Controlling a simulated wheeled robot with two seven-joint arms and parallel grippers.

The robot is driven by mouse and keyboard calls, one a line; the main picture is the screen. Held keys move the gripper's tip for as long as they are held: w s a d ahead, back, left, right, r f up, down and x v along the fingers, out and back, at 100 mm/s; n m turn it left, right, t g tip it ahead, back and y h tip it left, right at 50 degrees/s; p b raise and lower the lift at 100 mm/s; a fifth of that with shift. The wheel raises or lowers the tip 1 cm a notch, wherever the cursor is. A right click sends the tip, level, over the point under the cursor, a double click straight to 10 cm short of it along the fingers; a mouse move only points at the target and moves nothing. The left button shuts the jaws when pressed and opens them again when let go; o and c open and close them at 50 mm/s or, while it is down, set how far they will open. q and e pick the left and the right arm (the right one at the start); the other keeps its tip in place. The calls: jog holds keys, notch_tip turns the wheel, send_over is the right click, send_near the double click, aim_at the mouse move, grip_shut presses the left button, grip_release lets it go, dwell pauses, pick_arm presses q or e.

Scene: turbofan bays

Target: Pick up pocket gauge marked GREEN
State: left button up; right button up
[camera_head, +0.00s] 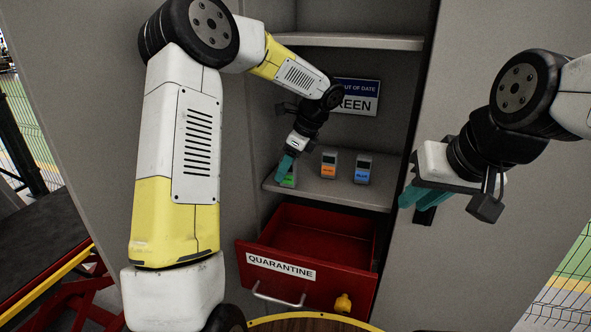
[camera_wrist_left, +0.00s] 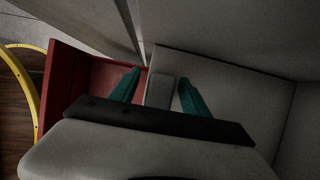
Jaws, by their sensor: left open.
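The pocket gauge marked green (camera_head: 289,181) stands on the cabinet's lower shelf, at the left of a row of three small grey gauges. Its upper part is partly hidden by my left gripper (camera_head: 284,168) in the head view. In the left wrist view, a grey gauge (camera_wrist_left: 160,92) stands between the two teal fingers of my left gripper (camera_wrist_left: 157,90), with a gap visible on the right side. The left gripper is open. My right gripper (camera_head: 424,196) is in front of the cabinet's right side, away from the gauges; its finger opening is unclear.
An orange-marked gauge (camera_head: 328,164) and a blue-marked gauge (camera_head: 362,169) stand to the right on the shelf (camera_head: 330,190). Below, a red drawer (camera_head: 330,278) labelled QUARANTINE is pulled out. A partly hidden sign (camera_head: 362,97) reading OUT OF DATE and "REEN" is behind.

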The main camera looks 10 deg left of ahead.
pick_arm(q)
jog(key=shift+a+f, duration=0.3)
jog(key=shift+f, duration=0.35)
jog(key=shift+c, duration=0.4)
grip_shut()
jog(key=shift+r, duration=0.15)
